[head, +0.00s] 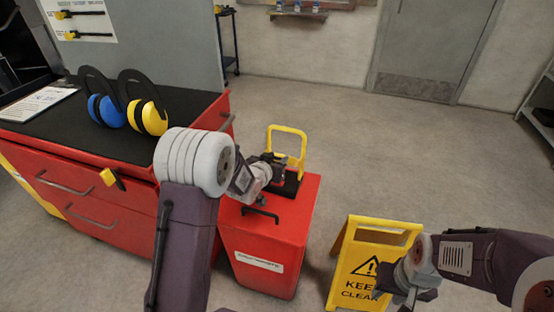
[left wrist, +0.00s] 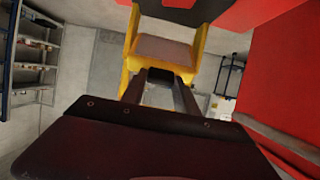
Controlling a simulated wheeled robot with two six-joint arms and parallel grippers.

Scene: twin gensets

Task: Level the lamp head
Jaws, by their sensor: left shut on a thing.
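The yellow lamp (head: 289,130) stands on top of the red box, with a dark part at its foot. Its yellow frame shows above and behind my left gripper (head: 279,168). The left wrist view shows the lamp's yellow body (left wrist: 205,12) with a grey face, tilted in that picture. The dark fingers of my left gripper (left wrist: 162,78) reach up to its edge and are shut on it; the exact contact is partly hidden. My right gripper (head: 412,298) is low at the right, in front of the caution sign, away from the lamp; its fingers are unclear.
The red box (head: 262,240) has a black handle on top. A red tool cabinet (head: 95,205) with blue (head: 106,110) and yellow (head: 148,117) ear defenders stands at the left. A yellow caution sign (head: 350,268) stands right of the box. The floor behind is clear.

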